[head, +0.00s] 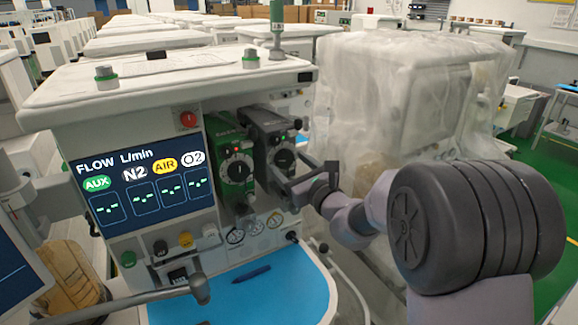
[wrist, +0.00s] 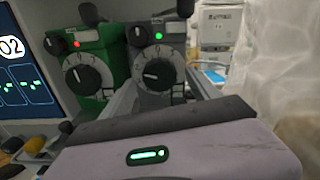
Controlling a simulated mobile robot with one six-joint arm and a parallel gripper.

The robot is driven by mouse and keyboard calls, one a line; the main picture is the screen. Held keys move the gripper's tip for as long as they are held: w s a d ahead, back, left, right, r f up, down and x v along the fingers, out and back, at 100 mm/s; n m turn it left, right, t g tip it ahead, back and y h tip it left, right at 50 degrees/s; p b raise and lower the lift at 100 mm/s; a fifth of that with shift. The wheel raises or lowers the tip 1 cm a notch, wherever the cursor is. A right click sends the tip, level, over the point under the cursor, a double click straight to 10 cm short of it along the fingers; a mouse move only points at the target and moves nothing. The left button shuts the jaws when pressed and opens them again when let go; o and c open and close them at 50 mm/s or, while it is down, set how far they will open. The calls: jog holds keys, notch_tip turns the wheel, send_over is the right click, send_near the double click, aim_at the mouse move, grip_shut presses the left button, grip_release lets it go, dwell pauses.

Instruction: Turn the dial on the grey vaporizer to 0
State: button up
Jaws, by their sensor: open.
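The grey vaporizer (head: 262,125) is mounted on the front of the cart, just right of the green vaporizer (head: 226,150). A green light glows above this dial. My gripper (head: 296,186) is open at the right front of the grey vaporizer, just below and right of the dial.
The green vaporizer's dial (head: 238,172) sits close on the left, under a red light. The flow screen (head: 140,178) is further left. Below is a blue work surface (head: 255,295) with a pen (head: 252,273). A plastic-covered cart (head: 410,100) stands behind my arm.

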jog(key=shift+w+a, duration=0.35)
jog(key=shift+w, duration=0.1)
jog(key=c, duration=1.4)
jog(key=shift+o, duration=0.2)
jog(key=shift+r, duration=0.1)
jog(key=shift+m+p, duration=0.3)
jog(key=shift+p, duration=0.05)
jog(key=shift+r+m+p, duration=0.15)
jog(key=shift+m+p, duration=0.75)
jog(key=shift+p, duration=0.3)
jog(key=m+p, duration=0.4)
jog(key=p, duration=0.1)
jog(key=m+p, duration=0.3)
jog(key=p, duration=0.1)
jog(key=shift+m+y, duration=0.3)
jog(key=shift+m, duration=0.1)
jog(key=m+p, duration=0.3)
jog(key=shift+f+m, duration=0.2)
jog(key=shift+m, duration=0.2)
